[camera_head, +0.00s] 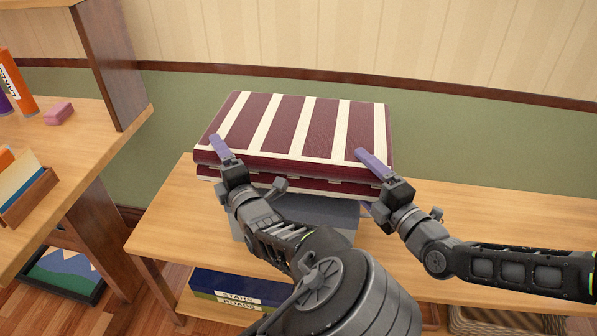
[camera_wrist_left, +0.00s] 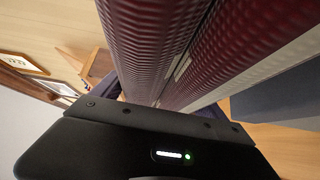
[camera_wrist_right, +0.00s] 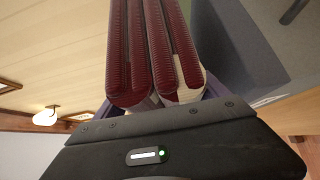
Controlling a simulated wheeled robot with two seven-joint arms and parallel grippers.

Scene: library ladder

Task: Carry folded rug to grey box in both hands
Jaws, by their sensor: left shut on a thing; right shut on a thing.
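The folded rug (camera_head: 290,128), maroon with cream stripes, lies level above or on the grey box (camera_head: 330,213); contact is unclear. The rug hides most of the box. My left gripper (camera_head: 222,158) is shut on the rug's near edge at the left. My right gripper (camera_head: 376,178) is shut on the same edge further right. The rug's ribbed folds (camera_wrist_left: 175,50) run between the fingers in the left wrist view, and the folds also show in the right wrist view (camera_wrist_right: 150,50). The grey box shows at the side in the left wrist view (camera_wrist_left: 285,95).
A wooden bench (camera_head: 500,215) carries the box, with free top to the right. Dark books (camera_head: 230,288) lie on its lower shelf. A wooden desk (camera_head: 90,130) at the left holds an orange bottle (camera_head: 18,82), a pink block (camera_head: 59,112) and a card tray (camera_head: 28,195).

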